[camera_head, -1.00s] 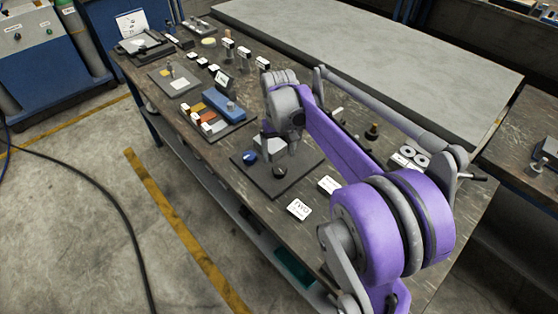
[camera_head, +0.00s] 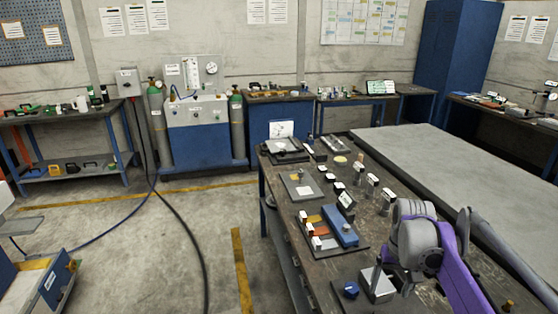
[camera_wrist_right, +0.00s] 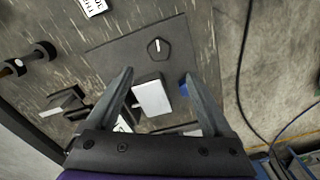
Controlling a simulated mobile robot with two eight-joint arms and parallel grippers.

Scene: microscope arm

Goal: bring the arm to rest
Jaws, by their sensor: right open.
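My right arm, purple and grey, comes in from the lower right in the head view. Its gripper (camera_head: 388,284) points down over a dark plate with a pale block (camera_head: 380,287) and a blue knob (camera_head: 350,289). In the right wrist view the gripper (camera_wrist_right: 158,74) is open, its two fingers apart. The pale block (camera_wrist_right: 152,97) shows between the fingers, with nothing seen gripped. The blue knob (camera_wrist_right: 184,88) is close to one finger, and a black knob (camera_wrist_right: 158,46) lies beyond the tips. Whether the fingers touch anything is unclear. My left gripper is not in view.
On the dark bench, a tray (camera_head: 357,252) holds a blue block (camera_head: 340,226) and coloured pieces. Several small white-topped items stand behind it. A large grey slab (camera_head: 440,165) is at right. The floor left of the bench is open, with a dark cable (camera_head: 190,225).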

